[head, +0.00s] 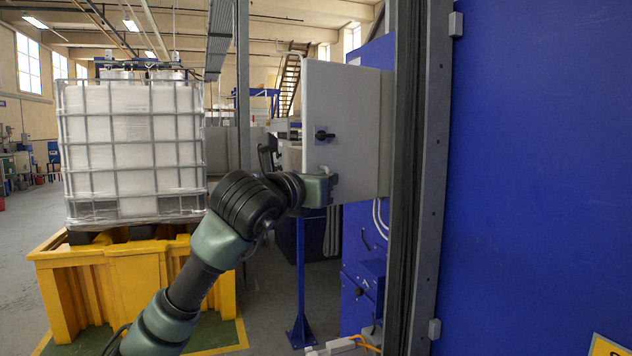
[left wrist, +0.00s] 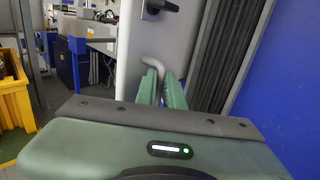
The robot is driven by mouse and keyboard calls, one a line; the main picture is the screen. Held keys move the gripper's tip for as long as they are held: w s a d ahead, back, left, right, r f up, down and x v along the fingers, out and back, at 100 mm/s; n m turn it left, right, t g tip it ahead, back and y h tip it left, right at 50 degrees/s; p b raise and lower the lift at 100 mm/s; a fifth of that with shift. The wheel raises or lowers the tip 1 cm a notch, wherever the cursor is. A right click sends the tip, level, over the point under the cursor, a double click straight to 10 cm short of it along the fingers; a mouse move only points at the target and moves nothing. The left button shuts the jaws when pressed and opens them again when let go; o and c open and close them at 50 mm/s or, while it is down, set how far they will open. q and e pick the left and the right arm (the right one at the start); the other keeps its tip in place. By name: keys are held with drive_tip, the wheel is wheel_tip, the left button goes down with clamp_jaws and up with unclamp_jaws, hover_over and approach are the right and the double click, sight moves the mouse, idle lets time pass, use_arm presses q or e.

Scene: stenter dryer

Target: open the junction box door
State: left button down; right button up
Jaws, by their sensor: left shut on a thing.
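The junction box (head: 350,105) is a light grey cabinet right of centre in the head view, beside a dark vertical post. Its door carries a black latch knob (head: 324,135), which also shows at the top of the left wrist view (left wrist: 160,7). Below the knob is a grey curved handle (left wrist: 153,63). My left gripper (head: 328,187) is at the lower part of the door. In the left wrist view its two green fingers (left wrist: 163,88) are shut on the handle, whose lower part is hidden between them. I cannot tell whether the door is ajar. My right gripper is not in view.
A caged white tank (head: 135,145) stands on a yellow base (head: 130,275) at the left. A blue post (head: 300,270) stands below the box. A large blue panel (head: 540,150) fills the right side. Open grey floor (head: 30,225) shows at far left.

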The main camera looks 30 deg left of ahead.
use_arm(q)
drive_tip(key=shift+r, duration=0.3)
drive_tip(key=c, duration=1.5)
unclamp_jaws()
drive_tip(key=shift+w+d, duration=0.15)
drive_tip(key=shift+w, duration=0.05)
drive_tip(key=shift+c, duration=0.2)
drive_tip(key=shift+w+d+f, duration=0.15)
drive_tip(key=shift+d+f, duration=0.05)
drive_tip(key=s+b, duration=0.2)
drive_tip(key=s, duration=0.5)
drive_tip(key=shift+s+d+b, duration=0.2)
drive_tip(key=shift+s+b, duration=0.15)
drive_tip(key=shift+s, duration=0.05)
